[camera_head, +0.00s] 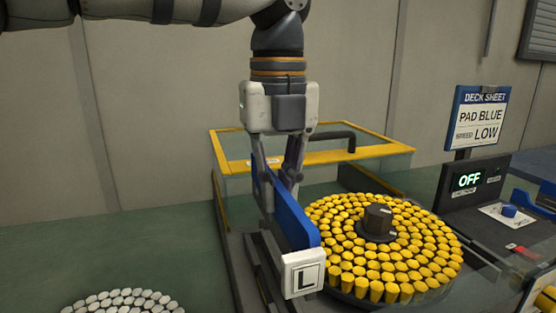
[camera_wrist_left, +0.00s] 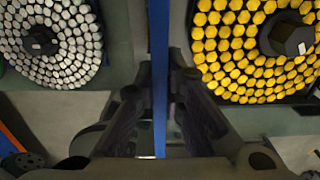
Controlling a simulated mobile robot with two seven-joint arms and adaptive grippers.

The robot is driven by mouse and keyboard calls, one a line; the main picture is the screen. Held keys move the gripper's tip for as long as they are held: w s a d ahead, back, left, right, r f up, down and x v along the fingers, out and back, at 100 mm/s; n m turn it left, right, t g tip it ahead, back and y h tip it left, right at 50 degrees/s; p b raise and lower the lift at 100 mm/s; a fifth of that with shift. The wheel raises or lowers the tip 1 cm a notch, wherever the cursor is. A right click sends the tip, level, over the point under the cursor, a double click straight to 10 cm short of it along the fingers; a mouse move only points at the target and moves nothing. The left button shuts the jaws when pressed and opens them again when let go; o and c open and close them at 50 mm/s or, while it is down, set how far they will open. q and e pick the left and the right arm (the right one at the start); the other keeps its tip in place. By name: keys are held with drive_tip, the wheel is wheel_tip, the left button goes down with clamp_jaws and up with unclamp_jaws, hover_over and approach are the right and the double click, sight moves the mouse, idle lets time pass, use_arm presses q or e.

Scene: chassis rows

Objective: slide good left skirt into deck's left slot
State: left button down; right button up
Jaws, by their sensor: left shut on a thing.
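My left gripper (camera_head: 277,172) points down and is shut on the blue skirt (camera_head: 292,216), a long flat panel with a white end block (camera_head: 303,274) marked "L". In the left wrist view the skirt (camera_wrist_left: 158,70) is a thin blue strip seen edge-on between the fingers. The deck carries a round pad of yellow studs (camera_head: 340,262) with a dark hub. A dark rail (camera_head: 238,268) runs along the deck's left side, just left of and behind the skirt. The slot is not clearly visible, and I cannot tell whether the skirt touches it. My right gripper is not in view.
A clear guard with a yellow frame (camera_head: 372,153) stands behind the deck. A white-stud disc (camera_head: 122,302) is at lower left. Green floor lies between.

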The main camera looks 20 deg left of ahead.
sight(278, 236)
use_arm(q)
drive_tip(key=f, duration=0.6)
drive_tip(key=shift+s, duration=0.25)
drive_tip(key=shift+w+f, duration=0.1)
drive_tip(key=shift+f, duration=0.45)
drive_tip(key=shift+d+f, duration=0.1)
drive_tip(key=shift+f, duration=1.15)
drive_tip(key=shift+f, duration=1)
drive_tip(key=c, duration=1.6)
unclamp_jaws()
drive_tip(key=shift+f, duration=0.1)
wheel_tip(278, 236, up, 12)
drive_tip(key=shift+r, duration=0.1)
